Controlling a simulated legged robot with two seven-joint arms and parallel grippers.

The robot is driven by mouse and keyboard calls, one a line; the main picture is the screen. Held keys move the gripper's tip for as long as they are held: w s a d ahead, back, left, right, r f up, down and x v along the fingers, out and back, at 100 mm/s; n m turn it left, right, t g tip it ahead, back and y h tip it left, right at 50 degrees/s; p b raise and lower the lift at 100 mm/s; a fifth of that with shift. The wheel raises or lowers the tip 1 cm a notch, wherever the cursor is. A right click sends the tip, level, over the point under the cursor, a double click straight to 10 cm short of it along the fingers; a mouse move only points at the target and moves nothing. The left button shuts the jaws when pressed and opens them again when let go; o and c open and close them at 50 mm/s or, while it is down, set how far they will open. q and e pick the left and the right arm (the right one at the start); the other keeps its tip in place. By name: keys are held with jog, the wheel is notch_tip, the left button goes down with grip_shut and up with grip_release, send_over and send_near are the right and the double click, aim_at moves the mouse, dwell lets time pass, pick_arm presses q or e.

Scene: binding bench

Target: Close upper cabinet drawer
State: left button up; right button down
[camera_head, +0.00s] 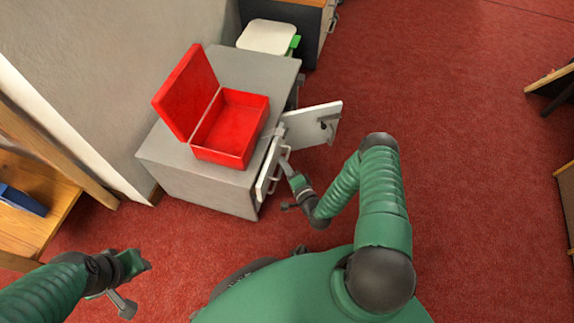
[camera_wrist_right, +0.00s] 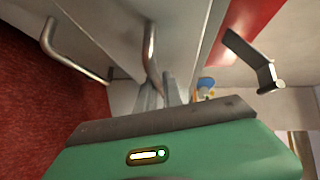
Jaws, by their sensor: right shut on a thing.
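The grey cabinet (camera_head: 205,190) stands left of centre in the head view. Its white front (camera_head: 266,172) faces right and carries bar handles. My right gripper (camera_head: 286,162) is at this front, by the upper handle. In the right wrist view, my right gripper's fingers (camera_wrist_right: 157,95) are shut on the upper drawer handle (camera_wrist_right: 151,45). A second bar handle (camera_wrist_right: 70,55) shows left of it, clear of the fingers. How far the drawer stands out is hard to tell. My left gripper (camera_head: 128,284) is at lower left, away from the cabinet; its jaw gap is unclear.
An open red box (camera_head: 232,125) sits on the cabinet top. A white cabinet door (camera_head: 310,124) stands swung open beyond my right gripper. A wooden shelf unit (camera_head: 35,190) stands at left. The red carpet (camera_head: 460,130) on the right is largely clear.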

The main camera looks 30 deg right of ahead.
jog(key=shift+w+a+f, duration=0.15)
jog(key=shift+w+a, duration=1)
jog(key=shift+w, duration=0.05)
jog(key=c, duration=1.5)
grip_release()
jog(key=shift+w, duration=0.1)
jog(key=s+p, duration=0.2)
jog(key=s, duration=0.3)
jog(key=s+a+r+p, duration=0.1)
jog(key=s+p, duration=0.1)
jog(key=s, duration=0.4)
jog(key=s+r+p, duration=0.1)
jog(key=s+p, duration=0.2)
jog(key=s, duration=0.2)
jog(key=shift+s+a+r, duration=0.15)
jog(key=shift+s+a, duration=0.05)
jog(key=shift+s, duration=0.15)
